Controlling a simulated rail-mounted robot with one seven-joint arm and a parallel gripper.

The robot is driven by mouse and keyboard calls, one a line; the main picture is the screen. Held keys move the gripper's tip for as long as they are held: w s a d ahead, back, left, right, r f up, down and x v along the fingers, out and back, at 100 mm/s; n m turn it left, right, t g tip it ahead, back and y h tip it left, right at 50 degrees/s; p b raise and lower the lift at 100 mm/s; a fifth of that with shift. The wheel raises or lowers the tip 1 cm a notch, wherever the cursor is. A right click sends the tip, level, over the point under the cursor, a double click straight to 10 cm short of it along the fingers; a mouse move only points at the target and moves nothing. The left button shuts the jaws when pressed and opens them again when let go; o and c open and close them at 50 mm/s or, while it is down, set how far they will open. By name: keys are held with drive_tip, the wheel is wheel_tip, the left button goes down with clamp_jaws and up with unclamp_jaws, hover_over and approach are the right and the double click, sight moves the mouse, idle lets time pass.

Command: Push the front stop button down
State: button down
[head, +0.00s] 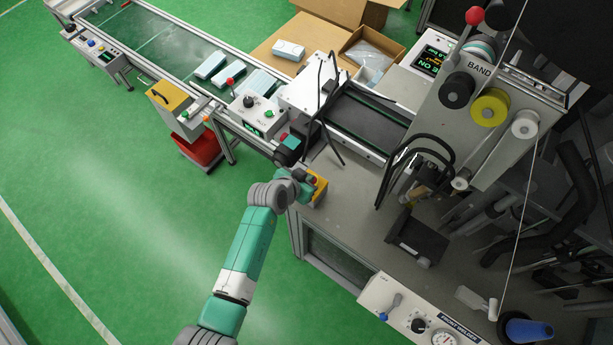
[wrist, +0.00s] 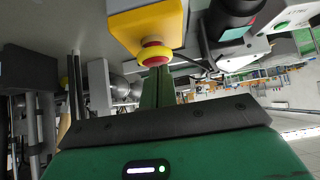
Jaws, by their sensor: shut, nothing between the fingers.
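The front stop button is a red cap with a yellow collar (wrist: 154,54) on a yellow box (wrist: 146,22) in the wrist view. In the head view the yellow box (head: 319,190) sits at the near edge of the grey machine table, partly hidden by my wrist; a bit of the red cap (head: 313,181) shows. My gripper (wrist: 158,90) is shut and empty, its green fingers reaching toward the red cap. The fingertips lie close to the cap, overlapping its lower edge in the picture; I cannot tell whether they touch. The cap's press depth is not clear.
A dark cylindrical device (head: 289,150) stands just beyond the box. Black cables (head: 322,105) loop over the conveyor. A control box with a red-tipped lever (head: 252,110) stands further left. Green floor (head: 130,220) is open on the near left.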

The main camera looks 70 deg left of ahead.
drive_tip(key=shift+s+d+f, duration=0.1)
drive_tip(key=shift+d+f, duration=0.1)
drive_tip(key=shift+f, duration=0.65)
drive_tip(key=r+p, duration=0.1)
drive_tip(key=r, duration=0.1)
drive_tip(key=r+p, duration=0.3)
drive_tip(key=r, duration=0.1)
drive_tip(key=shift+w+a+r+p, duration=0.2)
drive_tip(key=shift+a+r+p, duration=0.05)
drive_tip(key=shift+p, duration=0.15)
drive_tip(key=b+v, duration=0.1)
drive_tip(key=v, duration=0.8)
drive_tip(key=shift+s, duration=0.25)
